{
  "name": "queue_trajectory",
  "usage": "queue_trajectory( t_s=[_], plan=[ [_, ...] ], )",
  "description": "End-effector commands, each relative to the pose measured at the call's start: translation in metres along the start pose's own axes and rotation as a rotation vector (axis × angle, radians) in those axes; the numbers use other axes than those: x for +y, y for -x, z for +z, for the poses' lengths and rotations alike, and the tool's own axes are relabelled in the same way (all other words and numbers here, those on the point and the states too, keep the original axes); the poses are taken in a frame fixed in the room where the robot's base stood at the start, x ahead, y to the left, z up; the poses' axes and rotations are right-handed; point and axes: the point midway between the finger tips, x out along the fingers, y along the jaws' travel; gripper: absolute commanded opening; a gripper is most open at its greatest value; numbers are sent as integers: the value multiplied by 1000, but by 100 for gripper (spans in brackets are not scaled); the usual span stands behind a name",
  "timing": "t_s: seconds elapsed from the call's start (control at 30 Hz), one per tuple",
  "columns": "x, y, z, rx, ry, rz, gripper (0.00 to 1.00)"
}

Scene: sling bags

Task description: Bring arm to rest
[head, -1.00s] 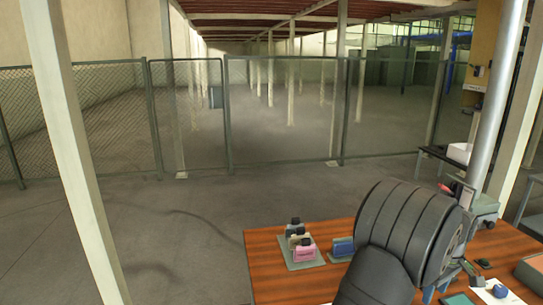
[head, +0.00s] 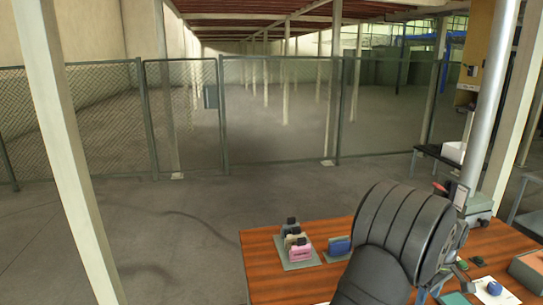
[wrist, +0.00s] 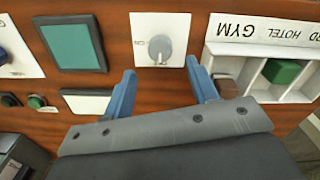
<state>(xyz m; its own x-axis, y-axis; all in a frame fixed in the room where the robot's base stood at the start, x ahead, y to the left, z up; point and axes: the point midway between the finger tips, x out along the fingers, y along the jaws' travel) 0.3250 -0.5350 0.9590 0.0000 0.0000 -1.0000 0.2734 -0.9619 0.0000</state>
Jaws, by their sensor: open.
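My arm's dark, ribbed links stand at the right of the head view and hide most of my gripper there. In the wrist view my gripper (wrist: 160,78) is open, with two blue fingers spread apart and nothing between them. It is over the wooden table (head: 262,275), near a grey knob (wrist: 160,48) on a white plate. Small bags, one of them pink (head: 300,252), stand in a row on a grey tray (head: 297,266). A blue bag (head: 340,245) stands to their right, beside my arm.
A teal panel (wrist: 73,43) lies left of the knob. A mesh fence (head: 280,110) stands beyond the table.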

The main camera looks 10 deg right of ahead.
Motion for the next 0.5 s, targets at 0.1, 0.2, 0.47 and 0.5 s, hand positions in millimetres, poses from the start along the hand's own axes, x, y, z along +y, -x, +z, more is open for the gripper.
queue_trajectory(
  t_s=[0.1,0.2,0.47,0.5],
  plan=[
    [-1,-25,0,-1,0,-3,53],
    [-1,-46,0,-1,0,-5,53],
    [0,-63,0,0,-132,0,53],
    [0,-63,0,0,-165,0,53]
  ],
)
